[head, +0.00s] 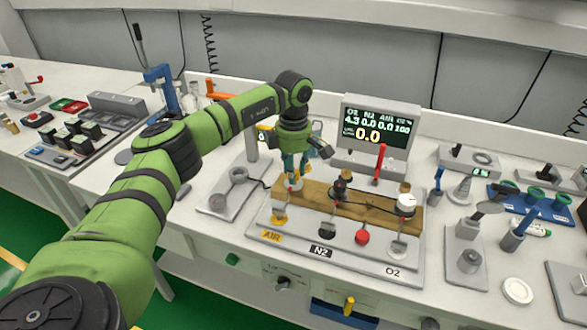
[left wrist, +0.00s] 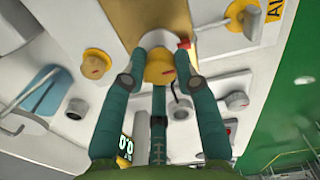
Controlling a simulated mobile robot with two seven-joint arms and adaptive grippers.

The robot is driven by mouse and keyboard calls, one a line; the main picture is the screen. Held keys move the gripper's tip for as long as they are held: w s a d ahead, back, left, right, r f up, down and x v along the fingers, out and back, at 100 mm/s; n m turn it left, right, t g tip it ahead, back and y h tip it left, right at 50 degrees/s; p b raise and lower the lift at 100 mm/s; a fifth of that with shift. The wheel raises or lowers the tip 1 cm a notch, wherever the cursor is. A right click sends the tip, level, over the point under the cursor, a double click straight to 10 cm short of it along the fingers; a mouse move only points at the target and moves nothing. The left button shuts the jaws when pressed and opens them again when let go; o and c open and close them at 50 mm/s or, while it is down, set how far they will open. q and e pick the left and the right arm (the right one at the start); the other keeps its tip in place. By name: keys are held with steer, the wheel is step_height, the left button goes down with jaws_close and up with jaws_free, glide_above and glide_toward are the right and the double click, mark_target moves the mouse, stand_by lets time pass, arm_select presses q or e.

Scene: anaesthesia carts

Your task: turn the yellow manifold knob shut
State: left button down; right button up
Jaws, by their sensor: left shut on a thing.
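The manifold is a wooden block (head: 375,211) on a grey base with AIR, N2 and O2 labels. My left gripper (head: 295,178) points down over its AIR end. In the left wrist view the yellow knob (left wrist: 160,68) lies between the green fingers, and the left gripper (left wrist: 160,80) is shut on it. In the head view the fingers mostly hide this knob. A black knob (head: 340,188) stands mid-block and a white knob (head: 406,204) at the O2 end. My right gripper is not in view.
A display (head: 374,133) behind the block shows a large 0.0. A red lever (head: 379,163) rises in front of the display. The yellow AIR outlet (head: 279,218) is in front of the block. A grey stand (head: 237,186) is left of it, and several fittings crowd the bench at right.

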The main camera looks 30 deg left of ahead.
arm_select(q)
steer(key=shift+f, duration=0.1)
steer(key=c, duration=0.9)
jaws_free()
steer(key=shift+c, duration=0.2)
steer(key=shift+r, duration=0.35)
step_height(320, 180, up, 12)
steer(key=shift+f, duration=0.25)
